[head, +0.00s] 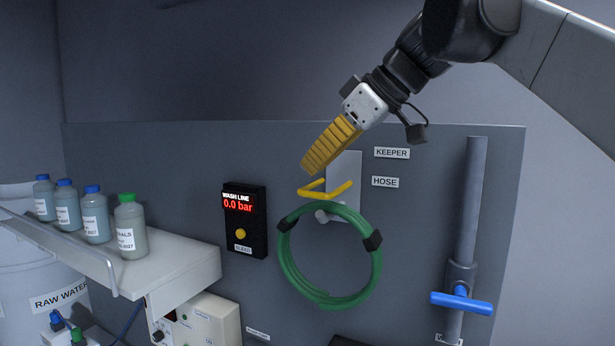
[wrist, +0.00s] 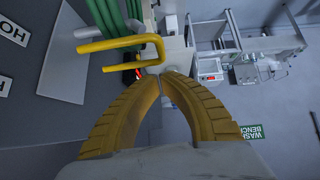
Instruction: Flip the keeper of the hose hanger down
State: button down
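The keeper (head: 338,191) is a yellow bent bar on the pale hanger plate (head: 345,167); it sticks out from the plate above the hose. In the wrist view the keeper (wrist: 110,44) is a U-shaped bar just beyond my fingertips. The green hose (head: 285,262) hangs in a coil on the hanger's grey peg (head: 322,216). My gripper (head: 307,168) has ribbed yellow fingers, slanting down to just above the keeper in the head view. In the wrist view its fingertips (wrist: 164,78) meet with nothing between them. I cannot tell whether they touch the keeper.
A black wash line display (head: 244,222) reads 0.0 bar, left of the hose. A blue-handled valve (head: 461,300) on a vertical pipe stands to the right. Several bottles (head: 95,217) stand on a white shelf (head: 185,266) at left.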

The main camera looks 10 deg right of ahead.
jog(key=shift+d+f, duration=0.15)
jog(key=shift+f, duration=1)
